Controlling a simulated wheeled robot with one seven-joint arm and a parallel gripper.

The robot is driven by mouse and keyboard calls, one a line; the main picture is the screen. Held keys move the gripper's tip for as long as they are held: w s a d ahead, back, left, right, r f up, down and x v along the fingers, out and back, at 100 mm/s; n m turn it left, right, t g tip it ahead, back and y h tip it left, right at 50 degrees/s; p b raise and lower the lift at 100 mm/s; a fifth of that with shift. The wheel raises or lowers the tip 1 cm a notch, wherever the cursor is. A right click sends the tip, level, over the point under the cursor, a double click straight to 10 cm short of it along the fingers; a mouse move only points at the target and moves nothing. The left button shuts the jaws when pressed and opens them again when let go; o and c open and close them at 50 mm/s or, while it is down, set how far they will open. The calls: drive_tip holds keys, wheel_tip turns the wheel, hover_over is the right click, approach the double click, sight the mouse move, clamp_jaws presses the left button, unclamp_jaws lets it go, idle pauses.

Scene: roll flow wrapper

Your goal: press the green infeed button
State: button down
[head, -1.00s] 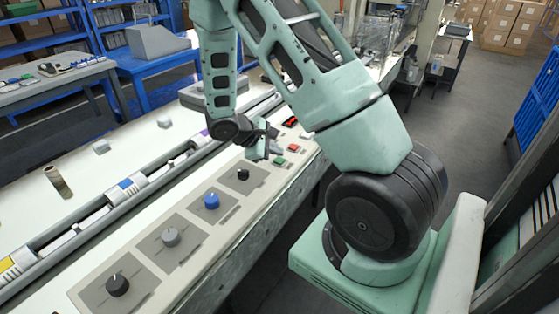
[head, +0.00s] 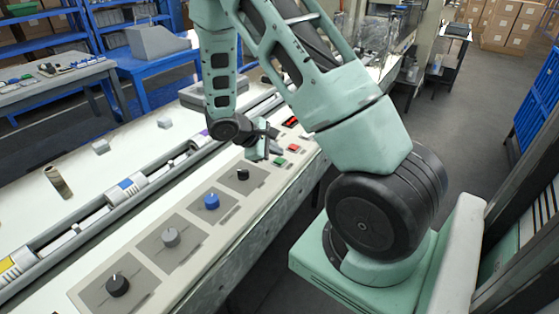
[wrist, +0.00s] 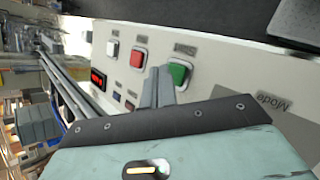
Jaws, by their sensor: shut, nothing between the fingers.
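The green button (head: 280,161) sits on the sloped control panel, nearer me than the red button (head: 294,148). In the wrist view the green button (wrist: 179,74) is a square cap in a white frame, with the red button (wrist: 138,58) and a white button (wrist: 112,49) in a row beyond it. My gripper (head: 271,142) is over the panel, close to the green button. In the wrist view the shut fingers (wrist: 158,76) point at the panel just left of the green button and hold nothing. I cannot tell whether they touch the panel.
A red lit display (head: 290,121) is beyond the buttons. A black knob (head: 243,174) and a blue knob (head: 211,201) lie nearer along the panel. The conveyor channel (head: 126,188) runs beside the panel on the left. Open floor lies to the right.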

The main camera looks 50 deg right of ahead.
drive_tip(key=shift+f, duration=0.15)
drive_tip(key=shift+f+b, duration=0.3)
drive_tip(key=shift+b, duration=0.15)
